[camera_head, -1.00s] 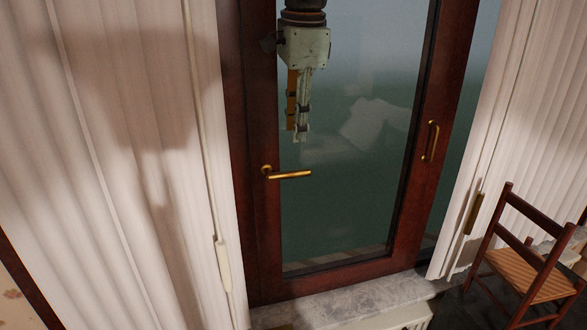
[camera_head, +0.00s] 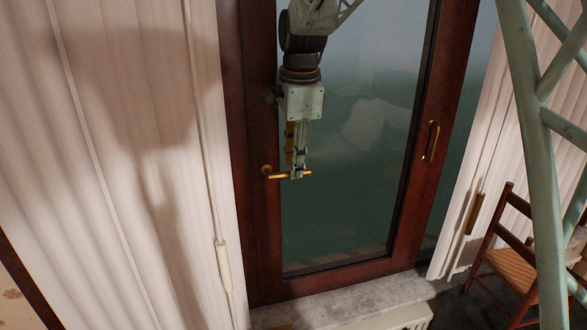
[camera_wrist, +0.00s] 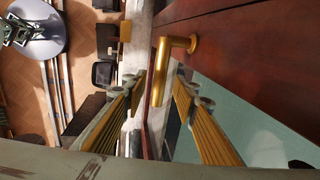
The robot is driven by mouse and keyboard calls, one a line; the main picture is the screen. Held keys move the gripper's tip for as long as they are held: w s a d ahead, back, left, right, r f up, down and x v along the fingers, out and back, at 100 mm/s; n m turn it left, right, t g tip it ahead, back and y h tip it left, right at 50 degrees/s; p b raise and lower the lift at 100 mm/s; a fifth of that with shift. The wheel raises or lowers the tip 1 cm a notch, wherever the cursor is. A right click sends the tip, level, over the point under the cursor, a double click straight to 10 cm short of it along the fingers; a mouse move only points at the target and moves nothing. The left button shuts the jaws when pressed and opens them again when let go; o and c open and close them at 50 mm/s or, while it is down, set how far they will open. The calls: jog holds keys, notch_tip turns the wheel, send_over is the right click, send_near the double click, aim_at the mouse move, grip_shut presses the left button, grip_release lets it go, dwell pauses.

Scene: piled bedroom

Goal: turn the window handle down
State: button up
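The brass window handle (camera_head: 277,176) is on the left stile of the dark red-brown window frame, its lever lying nearly level and pointing right. My gripper (camera_head: 298,173) hangs down from above at the free end of the lever. In the wrist view the handle (camera_wrist: 160,72) lies between the two spread fingers of my gripper (camera_wrist: 166,92), with a gap showing on either side. The fingers are open. In the head view they cover part of the lever near its end.
A second brass handle (camera_head: 431,141) sits upright on the right stile. Pale curtains (camera_head: 120,180) hang at the left and right. A stone sill (camera_head: 350,300) lies below. A wooden chair (camera_head: 510,260) stands at the lower right, partly behind a green lattice.

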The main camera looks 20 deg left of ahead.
jog(key=shift+w+a+f, duration=0.1)
jog(key=shift+w+f, duration=0.05)
jog(key=shift+f, duration=0.7)
grip_shut()
